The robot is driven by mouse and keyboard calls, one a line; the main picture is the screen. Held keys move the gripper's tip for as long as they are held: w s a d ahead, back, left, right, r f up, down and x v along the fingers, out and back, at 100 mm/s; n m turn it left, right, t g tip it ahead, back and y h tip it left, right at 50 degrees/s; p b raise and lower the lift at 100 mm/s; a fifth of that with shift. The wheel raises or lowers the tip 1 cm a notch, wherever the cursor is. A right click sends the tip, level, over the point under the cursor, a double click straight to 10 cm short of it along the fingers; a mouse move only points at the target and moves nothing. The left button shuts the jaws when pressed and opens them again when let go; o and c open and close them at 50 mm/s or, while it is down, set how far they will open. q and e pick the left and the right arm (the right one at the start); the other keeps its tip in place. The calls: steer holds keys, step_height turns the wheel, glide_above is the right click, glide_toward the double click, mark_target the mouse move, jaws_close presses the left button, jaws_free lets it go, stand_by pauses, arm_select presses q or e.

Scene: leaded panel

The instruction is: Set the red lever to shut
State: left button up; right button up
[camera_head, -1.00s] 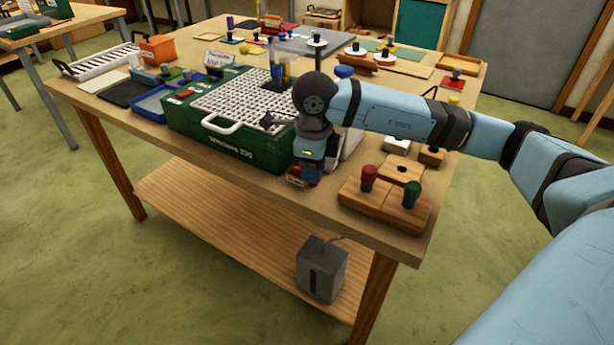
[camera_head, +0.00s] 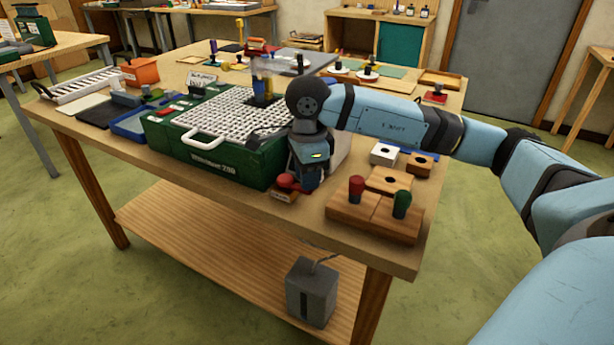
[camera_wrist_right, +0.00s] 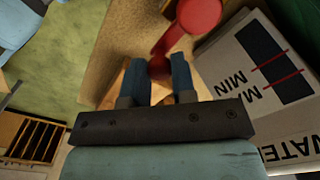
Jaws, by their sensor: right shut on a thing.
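The red lever (camera_head: 287,181) is at the front edge of the table, beside the green box. Its round red knob pokes out to the left of my right gripper (camera_head: 304,182), which points down over it. In the right wrist view the lever (camera_wrist_right: 199,14) shows as a large red knob on a red arm. The arm runs down to a red part between the two fingers of my right gripper (camera_wrist_right: 159,76), which is shut on it. A small label plate (camera_head: 283,196) sits below the knob; its text is too small to read. My left gripper is out of view.
The green box (camera_head: 222,168) with a white grid top stands left of my right gripper. A white panel with a gauge (camera_wrist_right: 245,85) is close to the fingers. Wooden blocks with red and green knobs (camera_head: 372,218) stand to the right.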

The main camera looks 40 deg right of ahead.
steer(key=o, duration=0.9)
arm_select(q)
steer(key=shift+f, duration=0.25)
arm_select(e)
steer(key=shift+r, duration=0.15)
arm_select(q)
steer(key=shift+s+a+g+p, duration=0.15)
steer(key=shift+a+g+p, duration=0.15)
steer(key=shift+p, duration=0.75)
arm_select(e)
step_height(320, 180, up, 14)
steer(key=shift+f, duration=0.2)
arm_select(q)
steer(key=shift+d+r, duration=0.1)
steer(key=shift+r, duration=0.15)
